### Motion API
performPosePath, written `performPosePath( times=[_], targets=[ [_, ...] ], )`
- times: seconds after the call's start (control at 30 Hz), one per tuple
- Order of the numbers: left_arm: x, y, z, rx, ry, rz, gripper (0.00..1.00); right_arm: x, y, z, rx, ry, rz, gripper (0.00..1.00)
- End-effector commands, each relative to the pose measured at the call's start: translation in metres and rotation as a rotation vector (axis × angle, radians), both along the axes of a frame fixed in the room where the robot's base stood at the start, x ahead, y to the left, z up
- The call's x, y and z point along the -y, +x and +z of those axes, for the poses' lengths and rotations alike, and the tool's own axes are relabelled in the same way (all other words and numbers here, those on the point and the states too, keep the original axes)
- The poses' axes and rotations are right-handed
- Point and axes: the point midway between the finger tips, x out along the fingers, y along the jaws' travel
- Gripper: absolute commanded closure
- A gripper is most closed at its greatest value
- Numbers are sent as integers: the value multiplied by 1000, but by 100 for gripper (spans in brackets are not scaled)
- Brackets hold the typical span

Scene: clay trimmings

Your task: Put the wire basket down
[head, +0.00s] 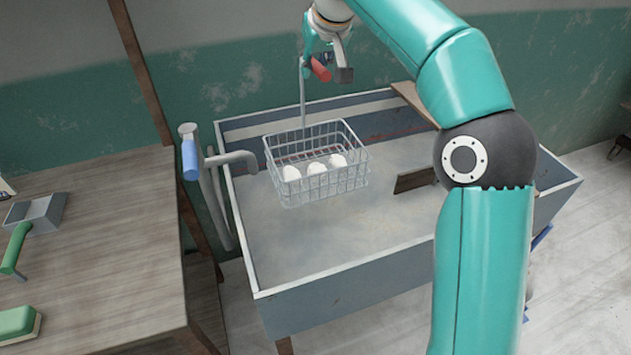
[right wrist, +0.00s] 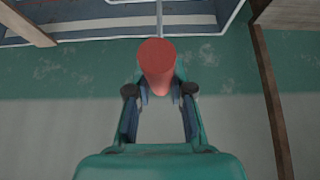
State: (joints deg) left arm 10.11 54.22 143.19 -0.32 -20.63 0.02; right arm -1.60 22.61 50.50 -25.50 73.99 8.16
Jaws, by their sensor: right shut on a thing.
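The wire basket (head: 318,181) is a white mesh box with a tall wire handle ending in a red grip (head: 319,69). It holds white lumps (head: 317,170) and is roughly level. In the head view it is over the left part of the grey trough (head: 345,270); I cannot tell whether its bottom touches the trough floor. My right gripper (head: 328,68) is shut on the red grip, above the basket. In the right wrist view the red grip (right wrist: 156,65) sits between the fingers of my right gripper (right wrist: 160,80). My left gripper is not in view.
A board (head: 413,100) crosses the back rim. A wooden bench (head: 110,240) is at left. The trough's front middle is clear.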

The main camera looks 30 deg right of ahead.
Motion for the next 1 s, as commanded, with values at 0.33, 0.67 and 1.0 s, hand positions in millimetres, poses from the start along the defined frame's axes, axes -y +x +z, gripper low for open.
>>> performPosePath(
  times=[0.33, 0.67, 1.0],
  targets=[
    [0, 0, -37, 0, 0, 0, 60, 9, -6, -82, 0, 1, -16, 100],
    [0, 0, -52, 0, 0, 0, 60, 10, -6, -141, 3, 0, -17, 100],
    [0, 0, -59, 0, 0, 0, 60, 10, -6, -172, 2, 0, -17, 100]
  ],
)
